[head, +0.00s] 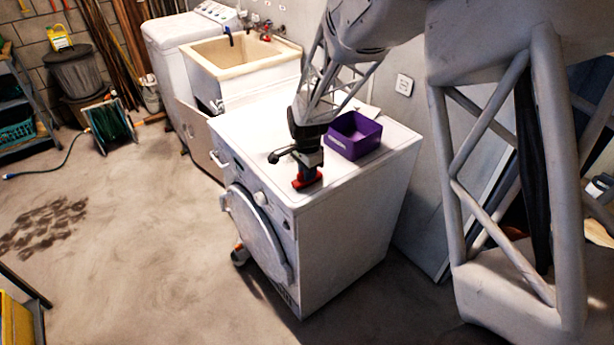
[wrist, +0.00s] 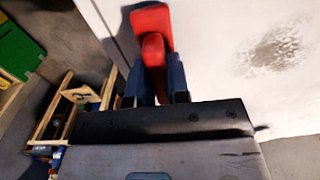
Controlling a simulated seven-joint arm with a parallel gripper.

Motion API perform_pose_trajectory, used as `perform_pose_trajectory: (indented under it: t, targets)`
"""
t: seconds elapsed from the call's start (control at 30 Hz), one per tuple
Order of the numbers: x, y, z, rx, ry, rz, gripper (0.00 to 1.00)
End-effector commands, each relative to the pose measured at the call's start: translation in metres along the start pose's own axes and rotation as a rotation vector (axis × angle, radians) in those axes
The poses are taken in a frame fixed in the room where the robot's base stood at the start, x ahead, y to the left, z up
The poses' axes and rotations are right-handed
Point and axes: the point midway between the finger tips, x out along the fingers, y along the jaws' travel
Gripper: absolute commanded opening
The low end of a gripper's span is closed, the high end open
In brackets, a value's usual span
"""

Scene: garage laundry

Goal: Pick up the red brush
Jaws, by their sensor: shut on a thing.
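The red brush (head: 307,181) is at the front right part of the white machine's top (head: 252,130) in the head view. In the wrist view the red brush (wrist: 152,22) runs up between the two dark blue fingers. My gripper (head: 306,170) points down and is shut on the brush; its fingers also show in the wrist view (wrist: 157,80). The brush's lower side is hidden, so I cannot tell whether it touches the machine's top.
A purple open box (head: 354,137) stands on the machine's top, just right of my gripper. A utility sink (head: 240,57) stands behind the machine. A bottle-like object (head: 239,254) lies on the floor by the machine's front. The floor at left is mostly clear.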

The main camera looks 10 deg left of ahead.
Motion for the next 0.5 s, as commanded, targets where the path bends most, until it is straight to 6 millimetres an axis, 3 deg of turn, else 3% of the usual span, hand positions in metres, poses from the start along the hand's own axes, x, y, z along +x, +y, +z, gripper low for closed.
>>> perform_pose_trajectory:
  t: [0.27,0.5]
  targets:
    - [-0.008,0.0,0.0,0.0,0.001,-0.001,0.0]
    - [-0.034,-0.001,0.0,0.0,0.001,-0.003,0.0]
